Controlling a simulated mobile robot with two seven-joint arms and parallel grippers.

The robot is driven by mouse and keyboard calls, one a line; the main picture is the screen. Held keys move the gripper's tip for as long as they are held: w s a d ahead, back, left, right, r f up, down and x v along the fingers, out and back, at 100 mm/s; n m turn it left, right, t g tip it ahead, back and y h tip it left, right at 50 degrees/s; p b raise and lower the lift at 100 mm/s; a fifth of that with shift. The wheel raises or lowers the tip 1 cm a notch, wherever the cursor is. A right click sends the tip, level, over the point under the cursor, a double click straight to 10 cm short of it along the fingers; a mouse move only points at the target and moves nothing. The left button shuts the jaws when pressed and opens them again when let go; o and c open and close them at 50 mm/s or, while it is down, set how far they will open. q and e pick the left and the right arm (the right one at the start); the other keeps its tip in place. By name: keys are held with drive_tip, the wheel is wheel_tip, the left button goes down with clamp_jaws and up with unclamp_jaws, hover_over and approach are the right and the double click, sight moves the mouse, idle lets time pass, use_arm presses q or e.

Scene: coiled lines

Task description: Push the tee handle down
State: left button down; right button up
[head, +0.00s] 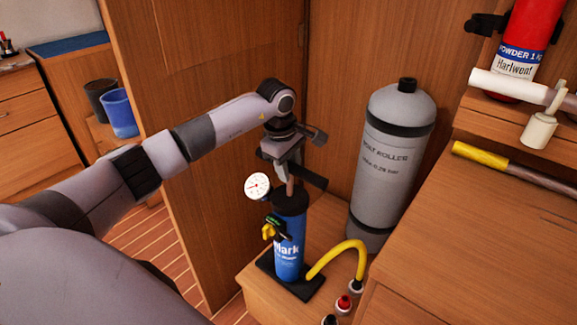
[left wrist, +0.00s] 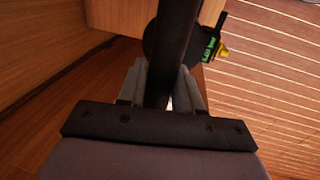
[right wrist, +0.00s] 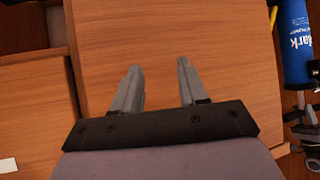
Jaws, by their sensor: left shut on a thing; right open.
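The blue pump (head: 289,245) stands upright on a black foot on a low wooden ledge. Its black tee handle (head: 308,178) sits above the black cap, with a short length of rod (head: 290,188) showing between them. My left gripper (head: 283,160) is shut on the handle from above. In the left wrist view the handle (left wrist: 178,40) is a dark bar running between the fingers (left wrist: 168,85). A round white gauge (head: 257,186) is beside the pump's top. My right gripper (right wrist: 157,85) is open and empty over a wooden surface, seen only in the right wrist view.
A yellow hose (head: 340,250) arches from the pump's base to fittings on the right. A grey cylinder (head: 393,150) stands behind right. A wooden counter (head: 480,240) is at right, with a yellow-ended rod (head: 482,155) on it. A wooden panel (head: 185,150) rises at left.

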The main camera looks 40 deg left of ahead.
use_arm(q)
wheel_tip(320, 180, down, 4)
drive_tip(key=shift+r+b, duration=0.1)
drive_tip(key=shift+b, duration=0.9)
drive_tip(key=shift+s, duration=0.15)
drive_tip(key=c, duration=0.9)
unclamp_jaws()
drive_tip(key=shift+f, duration=0.2)
drive_tip(key=shift+o, duration=0.2)
drive_tip(key=shift+r, duration=0.1)
drive_tip(key=shift+r, duration=0.35)
drive_tip(key=r, duration=0.3)
drive_tip(key=s+r, duration=0.1)
drive_tip(key=r, duration=0.1)
drive_tip(key=shift+r, duration=0.35)
drive_tip(key=shift+s+r, duration=0.1)
drive_tip(key=shift+r, duration=0.2)
